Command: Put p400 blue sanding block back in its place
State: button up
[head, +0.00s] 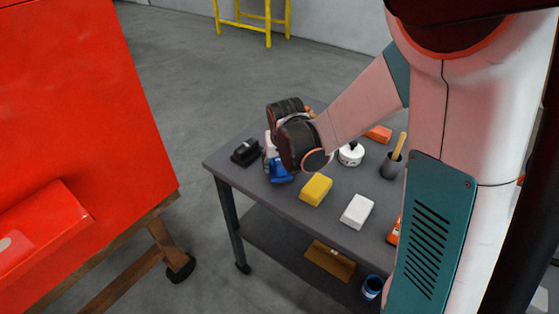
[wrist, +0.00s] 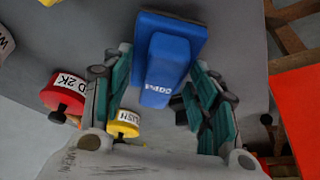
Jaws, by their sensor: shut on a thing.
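The blue sanding block (head: 281,173) is at the left end of the grey cart top in the head view, partly hidden by my wrist. In the wrist view the blue block (wrist: 168,62) sits between my fingers, with its white P400 lettering upside down. My gripper (wrist: 165,85) is shut on its narrower grip part, a finger on either side. In the head view my gripper (head: 270,150) points down at the cart, its fingers mostly hidden. I cannot tell whether the block touches the cart top.
On the cart (head: 335,226) are a black block (head: 246,152), a yellow block (head: 316,190), a white block (head: 357,211), a white can (head: 351,154), an orange block (head: 379,133) and a dark cup (head: 391,168). A red panel (head: 80,100) stands left, across a floor gap.

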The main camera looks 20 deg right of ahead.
jog(key=shift+f+b, duration=0.4)
jog(key=shift+f, duration=0.1)
jog(key=o, duration=1)
jog(key=shift+r, duration=0.1)
jog(key=v, duration=1.2)
jog(key=shift+s, duration=0.2)
